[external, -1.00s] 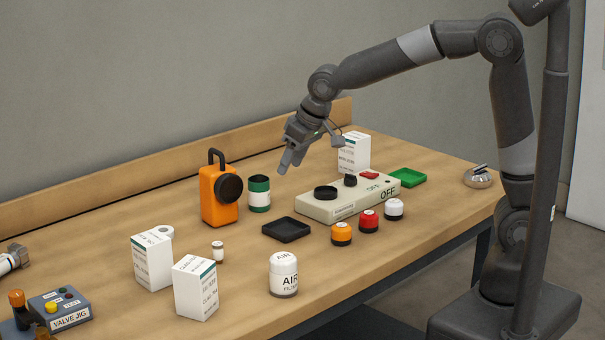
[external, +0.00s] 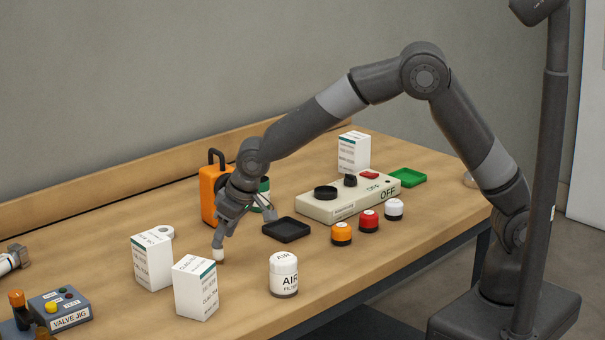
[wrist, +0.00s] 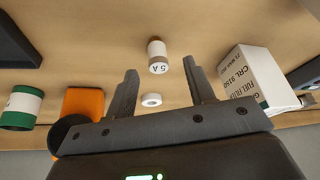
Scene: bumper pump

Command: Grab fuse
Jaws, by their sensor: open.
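The fuse is a small white cylinder with a brown end, marked "5 A", on the bench. In the wrist view the fuse (wrist: 158,57) appears between my two fingertips, with clear space on both sides. In the external view the fuse (external: 218,256) shows directly below my gripper's tips, its upper part covered by them. My gripper (external: 219,243) points down over it, and in the wrist view my gripper (wrist: 161,70) is open and empty. I cannot tell whether the tips are level with the fuse.
Two white cartons (external: 153,262) (external: 195,288) stand left and in front. An orange lamp-like unit (external: 209,194) and a green-white can (external: 264,186) stand behind my gripper. A black tray (external: 286,230) lies right. A white ring (wrist: 151,100) lies beyond the fuse. An air filter (external: 284,275) stands front right.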

